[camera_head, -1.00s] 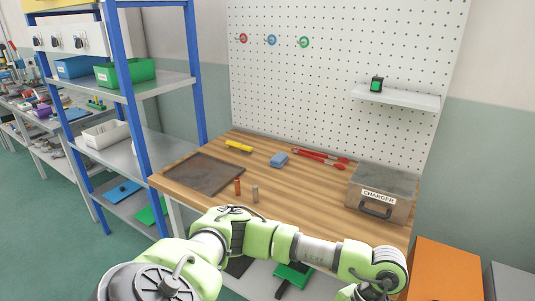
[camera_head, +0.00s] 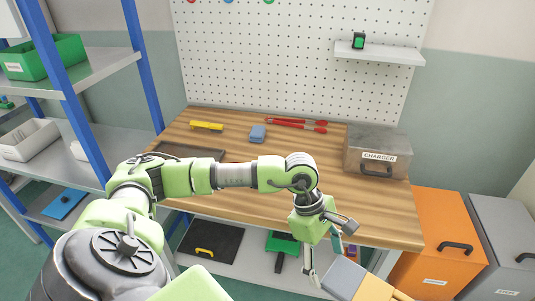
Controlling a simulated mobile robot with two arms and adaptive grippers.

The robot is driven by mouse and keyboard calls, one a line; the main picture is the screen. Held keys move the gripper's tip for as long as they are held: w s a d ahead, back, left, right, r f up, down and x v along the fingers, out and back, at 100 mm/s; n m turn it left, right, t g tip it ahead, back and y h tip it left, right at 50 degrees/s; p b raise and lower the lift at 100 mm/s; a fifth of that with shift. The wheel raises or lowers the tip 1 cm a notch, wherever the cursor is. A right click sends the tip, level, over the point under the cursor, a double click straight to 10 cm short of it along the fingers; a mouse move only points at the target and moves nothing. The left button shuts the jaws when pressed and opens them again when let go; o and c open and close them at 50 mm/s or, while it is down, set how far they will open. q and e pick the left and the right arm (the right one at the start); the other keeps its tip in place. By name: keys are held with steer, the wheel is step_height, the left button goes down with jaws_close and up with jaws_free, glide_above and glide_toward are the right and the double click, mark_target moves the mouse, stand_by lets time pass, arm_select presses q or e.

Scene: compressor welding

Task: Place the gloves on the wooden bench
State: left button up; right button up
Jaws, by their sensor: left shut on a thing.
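The wooden bench (camera_head: 300,180) stands in front of me, its top partly hidden by my left arm. My left gripper (camera_head: 325,262) points down in front of the bench's front edge. It is shut on a grey and tan thing, which looks like the gloves (camera_head: 345,279). The gloves hang at the bottom edge of the head view and are partly cut off, so their full shape is hidden. They are apart from the bench top. My right gripper is not in view.
Orange (camera_head: 440,235) and grey (camera_head: 500,240) bins stand right. The bench's front middle is clear.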

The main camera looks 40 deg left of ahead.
arm_select(q)
steer(key=w+r+n+t+y, duration=0.1)
steer(key=w+r+n+y, duration=0.4)
steer(key=n, duration=0.9)
steer(key=w+r+n+t+y, duration=0.1)
steer(key=w+r+n+y, duration=0.2)
steer(key=w+r+n, duration=0.75)
steer(key=s+a+f+n, duration=0.1)
steer(key=a+f, duration=0.2)
steer(key=a, duration=0.1)
steer(key=s+a+f+n+p, duration=0.1)
steer(key=a+f, duration=0.3)
steer(key=a, duration=0.1)
steer(key=s+a+f+n, duration=0.1)
steer(key=s+a+f, duration=0.1)
steer(key=a+f, duration=0.2)
steer(key=shift+a, duration=0.35)
steer(key=shift+a+f, duration=0.2)
steer(key=p+x, duration=0.2)
steer(key=x, duration=0.1)
steer(key=shift+s+d, duration=0.1)
steer(key=shift+s, duration=0.2)
steer(key=shift+f, duration=0.6)
steer(key=o, duration=1.2)
